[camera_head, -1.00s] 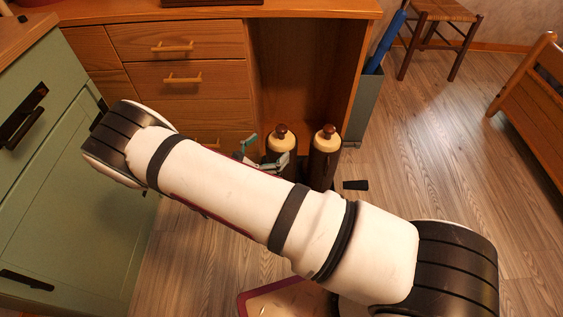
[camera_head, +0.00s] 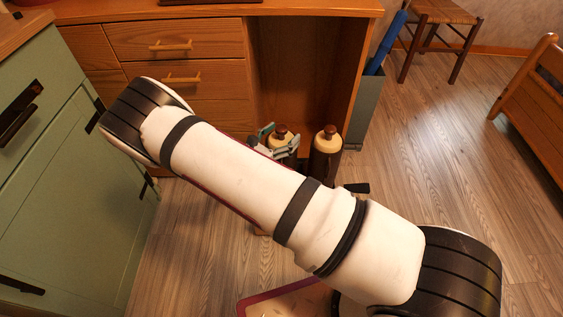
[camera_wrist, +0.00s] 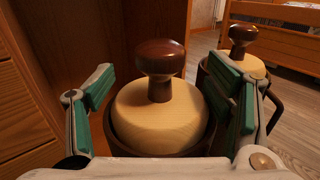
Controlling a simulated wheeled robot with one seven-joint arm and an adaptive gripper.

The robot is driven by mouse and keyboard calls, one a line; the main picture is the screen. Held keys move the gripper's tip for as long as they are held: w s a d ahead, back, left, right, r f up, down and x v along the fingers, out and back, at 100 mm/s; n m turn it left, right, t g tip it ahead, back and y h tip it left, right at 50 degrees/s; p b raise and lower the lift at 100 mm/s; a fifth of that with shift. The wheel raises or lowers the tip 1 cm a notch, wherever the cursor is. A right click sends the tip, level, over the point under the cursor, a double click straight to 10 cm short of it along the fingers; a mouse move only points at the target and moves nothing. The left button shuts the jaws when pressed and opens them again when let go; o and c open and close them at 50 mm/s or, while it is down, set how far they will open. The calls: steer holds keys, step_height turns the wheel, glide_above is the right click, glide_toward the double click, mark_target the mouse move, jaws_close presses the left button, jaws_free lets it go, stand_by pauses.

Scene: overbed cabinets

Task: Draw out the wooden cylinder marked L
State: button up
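Two pale wooden cylinders with dark brown knobs sit in dark brown holders. The left cylinder (camera_head: 279,143) is partly hidden by my gripper in the head view; in the wrist view this near cylinder (camera_wrist: 150,118) fills the middle. The right cylinder (camera_head: 327,143) stands apart from it, and also shows at the upper right of the wrist view (camera_wrist: 245,65). No letter L is readable on either. My gripper (camera_wrist: 165,92) is open, its green-padded fingers on either side of the near cylinder and its knob, with gaps visible. Its fingers also show in the head view (camera_head: 272,143).
The holders stand at the wooden desk's open kneehole (camera_head: 290,80), right of its drawers (camera_head: 178,78). A grey bin (camera_head: 366,110) with a blue roll is to the right. A green cabinet (camera_head: 70,190) is at left.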

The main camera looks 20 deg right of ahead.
jaws_close()
steer(key=shift+r, duration=0.1)
